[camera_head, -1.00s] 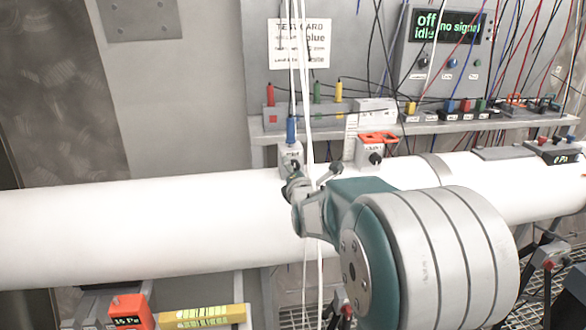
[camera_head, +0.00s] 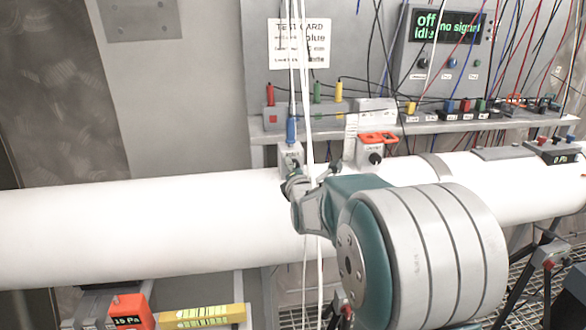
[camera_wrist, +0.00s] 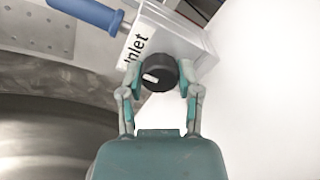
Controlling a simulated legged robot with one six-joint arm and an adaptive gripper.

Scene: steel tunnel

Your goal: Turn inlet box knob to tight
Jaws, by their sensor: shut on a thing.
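The inlet box (camera_wrist: 183,30) is a pale box with an "Inlet" label in the wrist view. Its black round knob (camera_wrist: 158,76) has a white pointer mark that lies to the left, slightly tilted. My gripper (camera_wrist: 159,78) is shut on the knob, with a finger on each side of it. In the head view the inlet box (camera_head: 291,155) stands on top of the white pipe (camera_head: 140,225), with a blue plug in its top. There my gripper (camera_head: 298,186) is in front of the box, and its knob is hidden.
A second box (camera_head: 372,150) with an orange top and black knob stands to the right on the pipe. White cables (camera_head: 306,90) hang down close by the inlet box. A display panel (camera_head: 446,40) reads "off", "idle" and "no signal".

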